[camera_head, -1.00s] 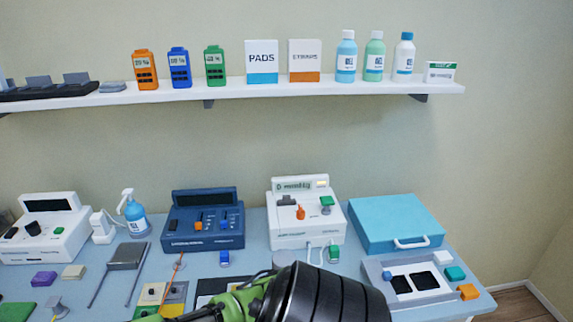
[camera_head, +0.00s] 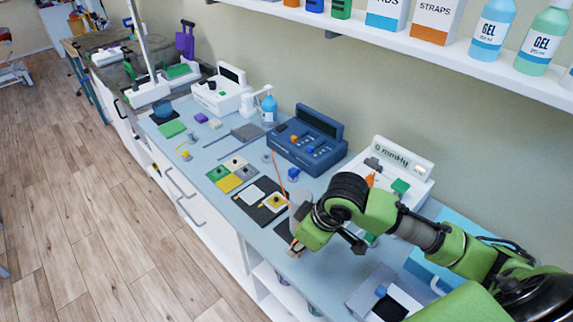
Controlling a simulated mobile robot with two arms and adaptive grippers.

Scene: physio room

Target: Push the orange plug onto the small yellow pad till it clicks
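An orange lead (camera_head: 279,172) runs from the front of the dark blue device (camera_head: 306,138) to behind my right gripper's area; I cannot make out the orange plug clearly at its end. Four-coloured tiles on the bench include a yellow one (camera_head: 229,183). A smaller yellow patch (camera_head: 275,202) lies on a white pad on the black mat (camera_head: 262,209). My green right arm comes in from the right, and its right gripper (camera_head: 298,246) is low over the bench, right of the black mat. Its fingers are small and partly hidden, so their state is unclear. My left gripper is out of view.
A white device (camera_head: 397,163) stands behind my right arm, and a light blue case (camera_head: 427,268) is partly hidden by it. A blue pump bottle (camera_head: 269,108) stands further left. The bench's front edge is close to the gripper. The wooden floor (camera_head: 90,215) is clear.

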